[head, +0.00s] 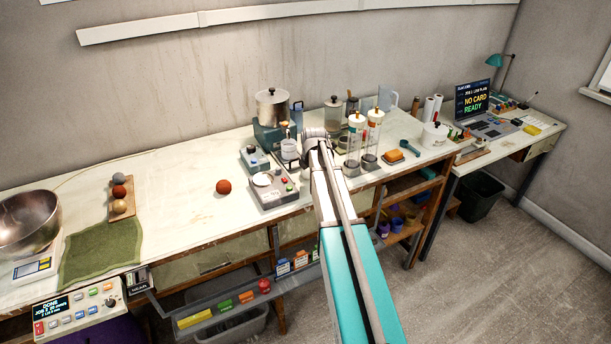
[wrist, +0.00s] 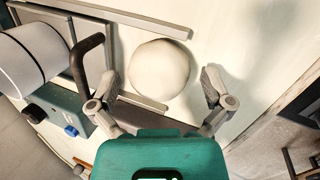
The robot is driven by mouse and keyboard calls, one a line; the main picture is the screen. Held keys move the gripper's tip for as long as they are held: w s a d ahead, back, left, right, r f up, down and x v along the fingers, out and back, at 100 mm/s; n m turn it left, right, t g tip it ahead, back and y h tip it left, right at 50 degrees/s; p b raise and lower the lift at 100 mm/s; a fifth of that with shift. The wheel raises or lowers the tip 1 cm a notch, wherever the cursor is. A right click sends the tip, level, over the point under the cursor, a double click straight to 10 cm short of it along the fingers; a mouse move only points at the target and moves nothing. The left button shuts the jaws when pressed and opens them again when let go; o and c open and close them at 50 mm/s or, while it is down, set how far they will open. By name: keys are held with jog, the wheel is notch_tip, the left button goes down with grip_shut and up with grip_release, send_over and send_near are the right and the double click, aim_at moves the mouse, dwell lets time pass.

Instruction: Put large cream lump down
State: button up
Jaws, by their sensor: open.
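The large cream lump (wrist: 160,75) is a smooth, round ball in the wrist view. It lies on or just above a pale surface between two grey bars. My gripper (wrist: 160,82) is open, with one finger on each side of the lump and a visible gap at both fingers. In the head view my arm reaches to the back of the bench, and my wrist end hides the lump and the fingers.
A pale cylinder (wrist: 32,58) and a dark handle (wrist: 90,58) stand close left of my gripper. Glass cylinders (head: 355,140) stand right of my arm. A red-brown ball (head: 223,186) and a wooden board with balls (head: 130,202) lie left. The bench's left middle is mostly clear.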

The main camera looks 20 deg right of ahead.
jog(key=c, duration=1.1)
jog(key=shift+r, duration=0.15)
notch_tip(320, 180, up, 2)
jog(key=shift+p, duration=1.15)
jog(key=shift+s+d+r+p, duration=0.7)
jog(key=shift+s+r+p, duration=1.1)
jog(key=shift+s, duration=0.45)
jog(key=shift+s+d+r+p, duration=0.75)
jog(key=shift+s+r+p, duration=1.05)
jog(key=shift+s, duration=0.4)
jog(key=shift+s+d+r+p, duration=0.7)
jog(key=shift+s+r+p, duration=1.1)
jog(key=shift+s, duration=0.45)
